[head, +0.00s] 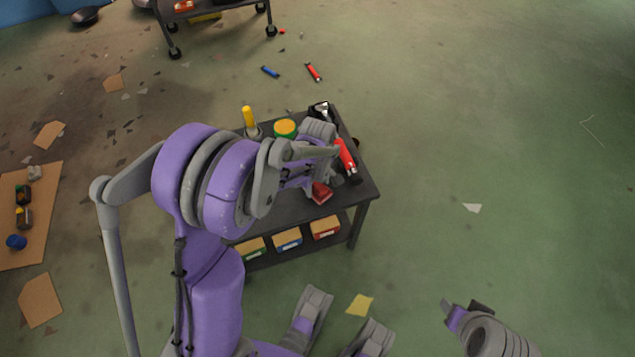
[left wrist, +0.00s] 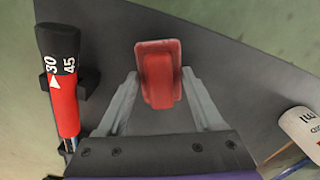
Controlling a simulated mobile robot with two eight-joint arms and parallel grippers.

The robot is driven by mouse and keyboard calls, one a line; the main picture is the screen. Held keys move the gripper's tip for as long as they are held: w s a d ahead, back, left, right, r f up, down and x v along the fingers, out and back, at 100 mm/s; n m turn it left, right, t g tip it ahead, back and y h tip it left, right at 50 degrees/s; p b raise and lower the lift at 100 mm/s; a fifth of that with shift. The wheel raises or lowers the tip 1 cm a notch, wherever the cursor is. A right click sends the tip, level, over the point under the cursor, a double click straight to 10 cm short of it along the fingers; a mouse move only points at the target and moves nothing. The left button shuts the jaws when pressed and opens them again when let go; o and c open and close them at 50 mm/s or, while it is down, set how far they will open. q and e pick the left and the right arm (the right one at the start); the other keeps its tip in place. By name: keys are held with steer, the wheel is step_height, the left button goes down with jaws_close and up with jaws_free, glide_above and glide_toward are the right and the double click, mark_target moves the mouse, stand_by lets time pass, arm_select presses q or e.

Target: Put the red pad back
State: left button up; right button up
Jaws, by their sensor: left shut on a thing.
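The red pad (head: 321,193) is over the front part of the dark cart top (head: 296,209). In the left wrist view the red pad (left wrist: 159,72) sits between the two grey fingertips of my left gripper (left wrist: 160,92), which is shut on it. Its wider, lighter rim faces away from the fingers' base. My left gripper (head: 312,184) reaches over the cart from the left. I cannot tell whether the pad touches the cart top. A purple and grey end of my right arm, with the right gripper (head: 465,307), shows at the lower right; its jaws are unclear.
A yellow-topped can (head: 285,127) and a yellow-handled tool (head: 249,119) are at the back. The floor to the right is mostly clear.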

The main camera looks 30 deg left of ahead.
arm_select(q)
steer(key=shift+f+b, duration=0.4)
steer(key=shift+f, duration=0.1)
steer(key=o, duration=1.2)
steer(key=shift+o, duration=0.2)
